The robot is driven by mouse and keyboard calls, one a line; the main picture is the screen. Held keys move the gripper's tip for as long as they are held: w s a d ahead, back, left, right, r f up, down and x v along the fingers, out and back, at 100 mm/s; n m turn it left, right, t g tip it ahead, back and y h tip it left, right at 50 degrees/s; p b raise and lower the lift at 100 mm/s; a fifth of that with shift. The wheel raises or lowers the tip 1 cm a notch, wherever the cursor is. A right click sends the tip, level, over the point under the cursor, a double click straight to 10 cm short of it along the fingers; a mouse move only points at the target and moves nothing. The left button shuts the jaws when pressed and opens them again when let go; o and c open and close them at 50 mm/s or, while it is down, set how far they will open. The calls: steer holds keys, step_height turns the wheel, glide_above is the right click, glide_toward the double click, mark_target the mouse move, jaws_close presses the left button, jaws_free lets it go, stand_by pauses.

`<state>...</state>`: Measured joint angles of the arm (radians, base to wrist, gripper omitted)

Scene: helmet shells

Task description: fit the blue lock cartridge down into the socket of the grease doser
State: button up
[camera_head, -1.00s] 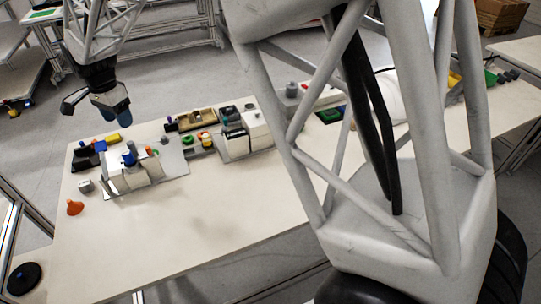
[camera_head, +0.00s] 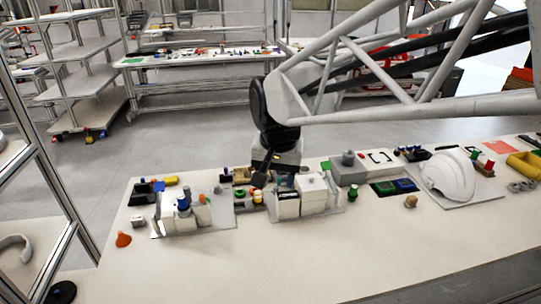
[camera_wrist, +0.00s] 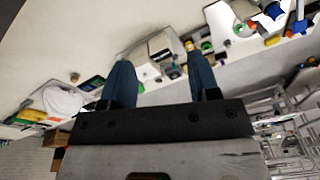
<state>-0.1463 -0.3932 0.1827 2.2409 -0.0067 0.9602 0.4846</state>
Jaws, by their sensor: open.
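A white machine on a grey plate (camera_head: 222,217), which looks like the grease doser (camera_head: 172,226), stands at the left of the table. A blue upright cylinder (camera_head: 183,204) stands on it; I cannot tell whether this is the lock cartridge or whether it sits in the socket. A smaller blue piece (camera_head: 159,186) is at the machine's back left. Blue parts also show at the top right of the wrist view (camera_wrist: 272,11). My gripper (camera_wrist: 160,66) is open and empty, with dark blue fingers apart.
A second white machine (camera_head: 314,192) stands right of the first. An orange cone (camera_head: 123,239) lies at the front left. A white helmet shell (camera_head: 449,177), grey block (camera_head: 347,170) and yellow bin (camera_head: 525,163) are on the right. The table's front (camera_head: 270,258) is clear.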

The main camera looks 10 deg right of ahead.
steer(key=s+d+f+n, duration=0.1)
steer(key=s+d, duration=0.2)
steer(key=s, duration=0.4)
steer(key=s+d+f+n, duration=0.2)
steer(key=s+d, duration=0.2)
steer(key=s, duration=0.4)
steer(key=shift+s+n+t, duration=0.3)
steer(key=shift+t, duration=0.1)
stand_by(0.9)
